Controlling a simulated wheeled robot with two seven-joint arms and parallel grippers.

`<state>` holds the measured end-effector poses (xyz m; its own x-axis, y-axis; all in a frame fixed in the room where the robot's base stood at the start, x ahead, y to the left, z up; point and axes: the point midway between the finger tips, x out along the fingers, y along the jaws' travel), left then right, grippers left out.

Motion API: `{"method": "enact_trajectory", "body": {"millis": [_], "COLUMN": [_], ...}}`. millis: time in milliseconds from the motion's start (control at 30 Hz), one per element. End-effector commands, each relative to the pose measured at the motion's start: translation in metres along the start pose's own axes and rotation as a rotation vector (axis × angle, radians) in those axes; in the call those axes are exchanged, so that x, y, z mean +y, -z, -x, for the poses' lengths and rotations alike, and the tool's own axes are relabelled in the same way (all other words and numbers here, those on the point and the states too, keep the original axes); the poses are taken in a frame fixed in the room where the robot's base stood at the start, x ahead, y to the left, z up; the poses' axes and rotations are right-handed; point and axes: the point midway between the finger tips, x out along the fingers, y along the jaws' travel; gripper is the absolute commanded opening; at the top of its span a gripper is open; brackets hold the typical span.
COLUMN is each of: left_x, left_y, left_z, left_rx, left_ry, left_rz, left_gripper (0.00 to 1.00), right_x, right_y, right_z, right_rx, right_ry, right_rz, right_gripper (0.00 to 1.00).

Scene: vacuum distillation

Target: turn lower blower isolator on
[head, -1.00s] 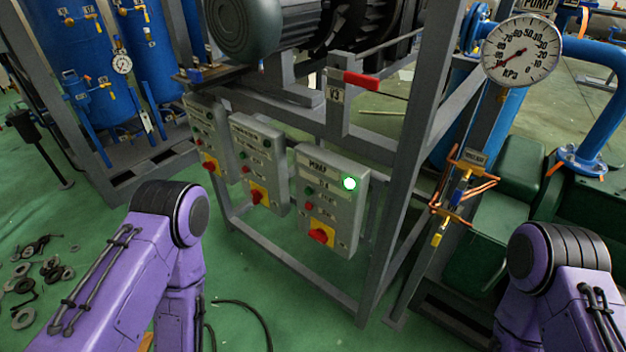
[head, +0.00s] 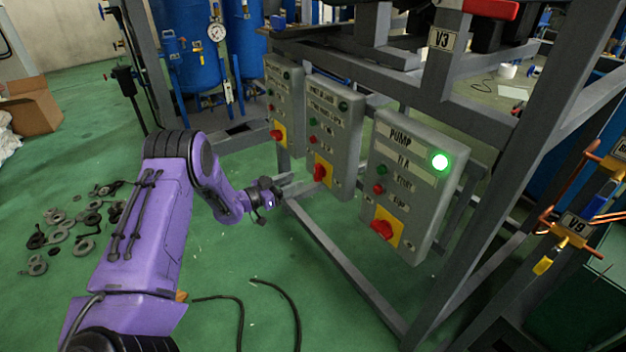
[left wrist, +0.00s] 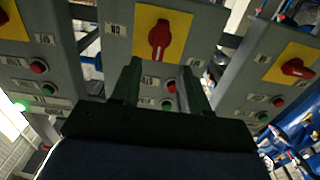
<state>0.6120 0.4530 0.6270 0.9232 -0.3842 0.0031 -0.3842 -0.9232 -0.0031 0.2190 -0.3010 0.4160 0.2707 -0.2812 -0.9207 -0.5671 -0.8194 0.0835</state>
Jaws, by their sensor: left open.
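Three grey control boxes hang in a row on the metal frame, each with a red rotary isolator on a yellow plate. In the head view these are the far-left box (head: 284,105), the middle box (head: 335,130) and the pump box (head: 412,185); I cannot read which is the lower blower. My left gripper (head: 295,187) is open and empty, in front of the middle box and left of its red isolator (head: 320,173). In the left wrist view, upside down, that isolator (left wrist: 160,38) lies just beyond and between the open fingers (left wrist: 160,78), apart from them. My right gripper is out of view.
The pump box has a lit green lamp (head: 440,162) and its own red isolator (head: 383,229). A frame rail (head: 340,262) runs below the boxes. Loose dark rings (head: 60,235) and a black cable (head: 290,305) lie on the green floor.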

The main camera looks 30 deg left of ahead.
Motion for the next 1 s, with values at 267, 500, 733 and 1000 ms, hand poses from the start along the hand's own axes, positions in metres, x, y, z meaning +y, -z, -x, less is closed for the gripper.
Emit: {"method": "enact_trajectory", "body": {"millis": [267, 500, 733, 1000], "left_x": [0.001, 0.001, 0.001, 0.001], "left_y": [-0.002, -0.001, -0.001, -0.001], "left_z": [-0.061, -0.082, -0.082, -0.082], "left_rx": [-0.001, -0.002, -0.002, -0.002], "left_ry": [0.000, 0.002, 0.002, 0.002], "left_rz": [0.000, 0.004, 0.004, 0.003], "left_gripper": [0.45, 0.45, 0.38, 0.00], "right_x": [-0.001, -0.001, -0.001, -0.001], "right_y": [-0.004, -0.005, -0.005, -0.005], "right_z": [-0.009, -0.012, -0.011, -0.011], "right_rx": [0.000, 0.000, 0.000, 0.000], "right_ry": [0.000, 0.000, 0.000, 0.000], "right_rz": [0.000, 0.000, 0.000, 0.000], "right_gripper": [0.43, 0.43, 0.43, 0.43]}}
